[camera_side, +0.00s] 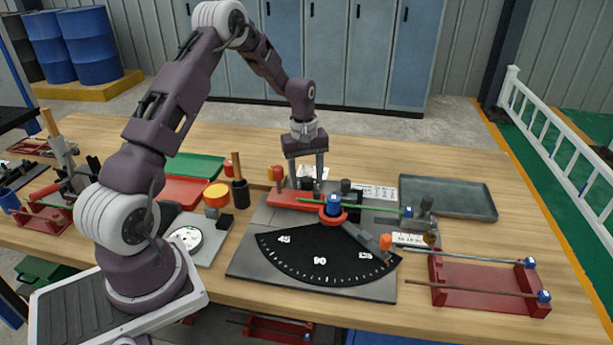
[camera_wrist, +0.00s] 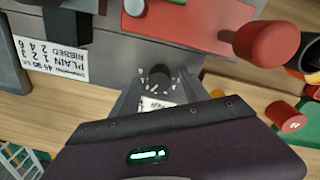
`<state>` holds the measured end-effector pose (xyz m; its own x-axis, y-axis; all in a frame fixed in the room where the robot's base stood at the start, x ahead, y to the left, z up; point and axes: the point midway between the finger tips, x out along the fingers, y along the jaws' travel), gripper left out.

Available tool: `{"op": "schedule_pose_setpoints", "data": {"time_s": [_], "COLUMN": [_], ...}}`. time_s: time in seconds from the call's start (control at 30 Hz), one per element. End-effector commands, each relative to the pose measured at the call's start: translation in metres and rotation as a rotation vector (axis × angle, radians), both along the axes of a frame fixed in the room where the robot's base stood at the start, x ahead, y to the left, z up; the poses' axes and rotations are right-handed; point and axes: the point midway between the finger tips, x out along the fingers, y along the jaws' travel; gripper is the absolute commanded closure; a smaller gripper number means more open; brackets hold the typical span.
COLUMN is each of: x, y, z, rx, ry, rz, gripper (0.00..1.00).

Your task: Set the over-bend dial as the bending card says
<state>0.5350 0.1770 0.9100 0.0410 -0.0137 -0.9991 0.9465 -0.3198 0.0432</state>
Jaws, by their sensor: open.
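The over-bend dial is a small black knob with white marks around it, and it shows in the wrist view (camera_wrist: 158,76). In the side view, the dark knob (camera_side: 306,183) stands at the back of the grey bender plate. My gripper (camera_side: 306,179) points down over it, its open fingers on either side. I cannot tell whether they touch it. The dial's setting is too small to read. The bending card (camera_wrist: 50,60) is white, upside down in the wrist view, with columns 45, 90, 135; PLAIN reads 1 2 3 and RIBBED 2 4 6.
A green bar (camera_side: 350,206) lies across the bender by the blue-topped centre pin (camera_side: 333,205). A red cylinder (camera_wrist: 265,42) stands close beside my gripper. A black angle scale (camera_side: 322,262) lies in front. A grey tray (camera_side: 447,197) and red rebar rack (camera_side: 480,290) are to the right.

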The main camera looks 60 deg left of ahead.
Motion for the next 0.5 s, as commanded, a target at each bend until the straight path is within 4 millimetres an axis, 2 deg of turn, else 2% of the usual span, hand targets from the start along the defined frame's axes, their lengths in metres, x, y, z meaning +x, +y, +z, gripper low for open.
{"op": "schedule_pose_setpoints", "data": {"time_s": [0.07, 0.1, 0.3, 0.37, 0.5], "x": [0.0000, 0.0000, -0.0001, 0.0000, 0.0000], "y": [0.0000, -0.0001, -0.0001, -0.0001, -0.0001], "z": [0.0003, 0.0004, 0.0006, 0.0007, 0.0008], "rx": [0.000, 0.000, 0.000, 0.000, 0.000], "ry": [0.000, 0.000, 0.000, 0.000, 0.000], "rz": [0.000, 0.000, 0.000, 0.000, -0.003], "gripper": [0.47, 0.51, 0.90, 1.00, 1.00]}}
